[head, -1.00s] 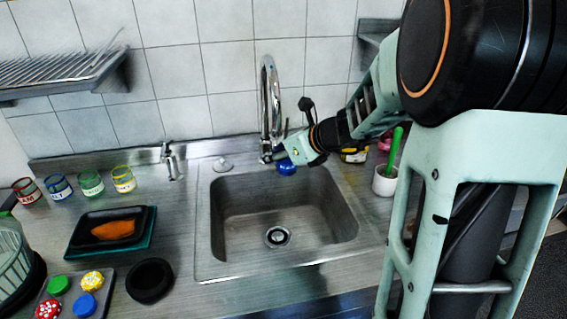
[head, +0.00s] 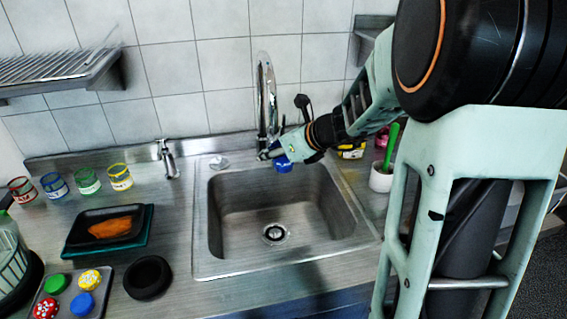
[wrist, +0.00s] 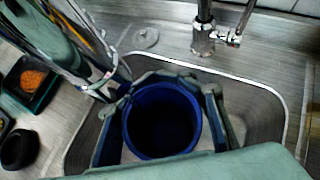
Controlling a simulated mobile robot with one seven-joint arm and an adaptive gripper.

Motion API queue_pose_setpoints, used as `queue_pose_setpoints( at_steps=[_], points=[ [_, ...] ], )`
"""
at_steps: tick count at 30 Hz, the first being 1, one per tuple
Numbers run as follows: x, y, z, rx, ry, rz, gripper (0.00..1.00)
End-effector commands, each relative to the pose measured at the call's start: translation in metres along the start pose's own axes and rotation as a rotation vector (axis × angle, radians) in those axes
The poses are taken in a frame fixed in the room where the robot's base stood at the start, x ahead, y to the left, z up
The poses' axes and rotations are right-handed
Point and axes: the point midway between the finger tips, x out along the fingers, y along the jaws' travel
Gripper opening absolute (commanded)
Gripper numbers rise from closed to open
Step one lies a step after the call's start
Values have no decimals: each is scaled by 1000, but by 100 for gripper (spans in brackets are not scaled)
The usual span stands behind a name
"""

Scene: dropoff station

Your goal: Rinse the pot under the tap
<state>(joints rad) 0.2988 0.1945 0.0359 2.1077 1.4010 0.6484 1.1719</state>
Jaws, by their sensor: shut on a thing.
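The blue pot (head: 283,163) is small in the head view, above the back edge of the sink (head: 222,265). My gripper (head: 280,153) holds it beside the chrome tap (head: 266,105). In the wrist view the pot (wrist: 163,122) shows its round open mouth and dark inside, with one finger of my gripper (wrist: 165,118) on each side. The tap's base and lever (wrist: 205,38) stand behind. I cannot see any water running.
Several coloured jars (head: 88,182), a black tray with orange food (head: 106,229) and a dark round bowl (head: 148,277) stand left of the sink. A white cup with a green handle (head: 381,177) stands at right. A rack (head: 60,75) hangs upper left. The basin is empty.

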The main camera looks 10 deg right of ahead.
Motion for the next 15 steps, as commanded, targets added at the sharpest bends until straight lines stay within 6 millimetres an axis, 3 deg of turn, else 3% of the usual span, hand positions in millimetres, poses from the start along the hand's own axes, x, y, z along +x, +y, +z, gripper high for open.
queue_pose_setpoints(
  at_steps=[15],
  points=[
    [1,-10,1,1,0,0,18]
  ],
)
